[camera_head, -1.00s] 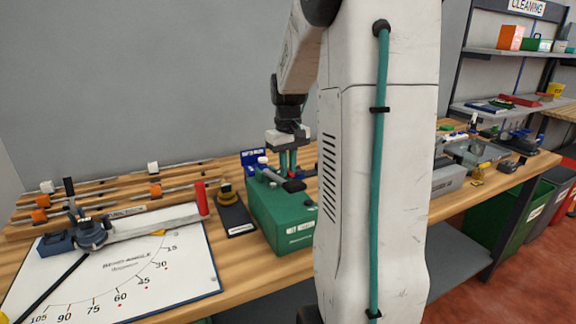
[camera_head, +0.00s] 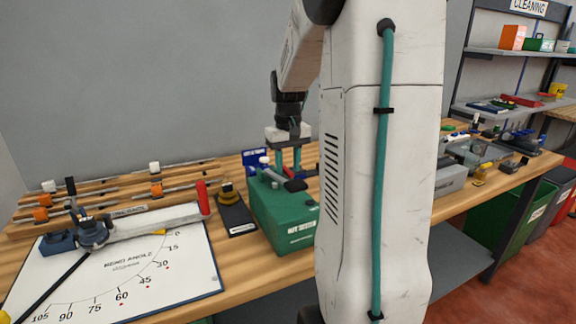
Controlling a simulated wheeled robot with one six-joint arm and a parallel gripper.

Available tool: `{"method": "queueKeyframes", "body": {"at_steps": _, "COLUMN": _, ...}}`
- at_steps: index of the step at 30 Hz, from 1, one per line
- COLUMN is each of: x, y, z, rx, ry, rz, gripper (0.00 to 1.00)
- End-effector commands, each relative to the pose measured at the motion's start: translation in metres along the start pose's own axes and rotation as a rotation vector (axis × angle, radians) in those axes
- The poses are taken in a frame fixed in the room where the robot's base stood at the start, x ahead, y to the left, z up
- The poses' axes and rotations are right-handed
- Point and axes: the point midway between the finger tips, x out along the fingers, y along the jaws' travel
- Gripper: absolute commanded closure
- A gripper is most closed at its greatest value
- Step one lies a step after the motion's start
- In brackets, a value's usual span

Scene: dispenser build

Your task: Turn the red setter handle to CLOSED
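The green box (camera_head: 285,222) stands on the bench left of my white arm, its front label too small to read surely. A grey lever with a dark end (camera_head: 294,185) lies across its top. My gripper (camera_head: 288,170) points down over the back of this box, its two teal fingers apart with a gap between them. Whether the fingertips touch anything is unclear. A red upright grip (camera_head: 202,197) stands at the end of the bender's bar, left of the box. No CLOSED mark is readable.
A white bend-angle board (camera_head: 150,272) with a blue bender (camera_head: 92,235) fills the left bench. A dark plate with a yellow-and-black knob (camera_head: 228,196) lies between it and the box. Rods on wooden racks lie behind. Grey equipment (camera_head: 450,178) stands right of my arm.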

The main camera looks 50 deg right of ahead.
Motion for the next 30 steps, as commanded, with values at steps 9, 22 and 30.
{"method": "queueKeyframes", "body": {"at_steps": 9, "x": -0.053, "y": 0.0, "z": -0.001, "rx": 0.0, "ry": 0.005, "rz": 0.001, "gripper": 0.64}}
{"method": "queueKeyframes", "body": {"at_steps": 22, "x": -0.072, "y": 0.0, "z": 0.0, "rx": 0.0, "ry": 0.002, "rz": 0.0, "gripper": 0.64}}
{"method": "queueKeyframes", "body": {"at_steps": 30, "x": -0.072, "y": 0.0, "z": 0.0, "rx": 0.0, "ry": 0.002, "rz": 0.0, "gripper": 0.64}}
